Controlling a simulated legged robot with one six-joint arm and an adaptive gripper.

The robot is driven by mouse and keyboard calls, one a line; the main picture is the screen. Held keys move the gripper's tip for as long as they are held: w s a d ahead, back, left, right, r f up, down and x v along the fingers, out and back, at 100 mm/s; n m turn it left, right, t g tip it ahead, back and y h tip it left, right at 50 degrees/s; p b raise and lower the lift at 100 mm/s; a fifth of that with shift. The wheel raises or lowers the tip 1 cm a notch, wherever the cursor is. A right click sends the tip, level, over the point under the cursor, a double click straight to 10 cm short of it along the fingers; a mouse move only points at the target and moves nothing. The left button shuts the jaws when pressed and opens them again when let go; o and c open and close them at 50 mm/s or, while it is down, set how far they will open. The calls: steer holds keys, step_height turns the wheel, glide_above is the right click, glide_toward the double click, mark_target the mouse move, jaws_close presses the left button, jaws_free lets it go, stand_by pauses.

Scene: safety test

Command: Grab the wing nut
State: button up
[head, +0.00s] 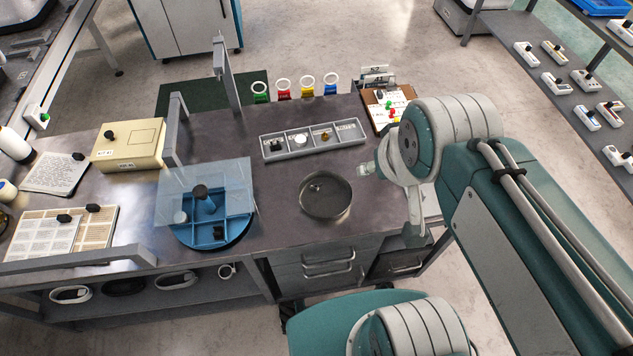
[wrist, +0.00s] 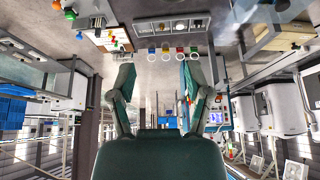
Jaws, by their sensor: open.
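I cannot pick out the wing nut for certain. A small metallic piece (head: 316,187) lies in a round dark dish (head: 326,213) on the workbench and is too small to identify. A grey divided tray (head: 312,151) behind the dish holds a dark piece (head: 276,145), a white piece (head: 300,140) and a brass-coloured piece (head: 325,136) in separate compartments. In the wrist view, my gripper (wrist: 157,72) is open with nothing between its fingers. The tray (wrist: 181,27) appears beyond the fingers, upside down. In the head view, my arm stands right of the dish and hides most of the gripper.
A blue container (head: 238,226) with a clear lid stands left of the dish. A beige box (head: 128,145) and papers lie farther left. A grey post (head: 225,80) rises behind the bench. A brown board with colored pieces (head: 388,106) lies at back right. Bench around the dish is clear.

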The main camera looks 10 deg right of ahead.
steer(key=shift+w, duration=0.1)
stand_by(0.4)
steer(key=n+g, duration=0.1)
steer(key=g, duration=0.5)
glide_above(315, 184)
step_height(315, 184, down, 25)
step_height(315, 184, down, 11)
steer(key=shift+r, duration=0.15)
steer(key=c, duration=0.5)
